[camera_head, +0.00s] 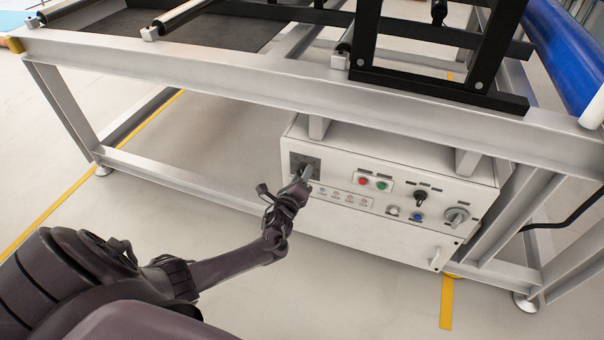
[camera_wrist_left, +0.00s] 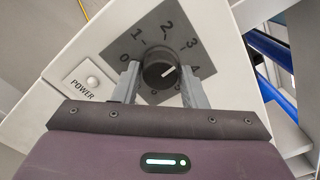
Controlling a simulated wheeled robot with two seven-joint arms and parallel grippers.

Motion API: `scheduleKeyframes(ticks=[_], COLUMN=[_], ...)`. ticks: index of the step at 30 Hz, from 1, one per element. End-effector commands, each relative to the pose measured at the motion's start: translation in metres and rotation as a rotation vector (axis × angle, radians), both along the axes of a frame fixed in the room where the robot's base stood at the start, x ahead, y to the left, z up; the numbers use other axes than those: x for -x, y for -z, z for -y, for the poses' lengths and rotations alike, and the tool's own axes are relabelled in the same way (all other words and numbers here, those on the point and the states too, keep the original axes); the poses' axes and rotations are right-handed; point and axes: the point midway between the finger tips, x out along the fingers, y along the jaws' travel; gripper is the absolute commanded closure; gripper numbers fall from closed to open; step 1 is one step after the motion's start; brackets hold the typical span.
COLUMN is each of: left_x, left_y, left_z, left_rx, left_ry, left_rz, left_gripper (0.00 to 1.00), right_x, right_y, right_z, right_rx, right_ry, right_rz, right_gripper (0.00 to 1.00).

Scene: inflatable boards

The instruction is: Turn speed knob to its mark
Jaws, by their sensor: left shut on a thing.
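The speed knob (camera_wrist_left: 158,73) is a round black knob with a white pointer line, on a dark square dial plate (camera_wrist_left: 120,48) with numbers around it. Its pointer slants to the upper right, roughly towards the 4. My left gripper (camera_wrist_left: 160,86) is shut on the knob, one grey finger on each side. In the head view the dial plate (camera_head: 297,159) is at the left end of the control box front, and the left gripper (camera_head: 300,180) reaches it, hiding most of the knob. The lower dial numbers are partly hidden. My right gripper is not in view.
The white control box (camera_head: 372,218) hangs under a metal frame (camera_head: 300,80). It also carries red (camera_head: 363,181) and green (camera_head: 382,185) buttons, a black selector (camera_head: 420,197) and a grey rotary switch (camera_head: 456,216). Open floor lies in front.

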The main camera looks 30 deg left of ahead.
Motion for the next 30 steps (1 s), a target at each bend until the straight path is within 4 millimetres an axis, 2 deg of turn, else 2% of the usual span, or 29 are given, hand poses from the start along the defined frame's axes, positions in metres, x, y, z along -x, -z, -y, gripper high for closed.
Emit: scheduleKeyframes(ticks=[18,30], left_x=[0.0,0.001], left_y=[0.0,0.002], left_z=[-0.002,-0.003], left_rx=[-0.556,-0.783], left_ry=[0.0,0.001], left_rz=[-0.135,-0.19], left_gripper=[0.84,0.84], right_x=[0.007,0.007], right_y=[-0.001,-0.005], right_z=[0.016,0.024], right_rx=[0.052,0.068], right_ry=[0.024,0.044], right_rz=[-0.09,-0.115], right_gripper=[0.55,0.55])
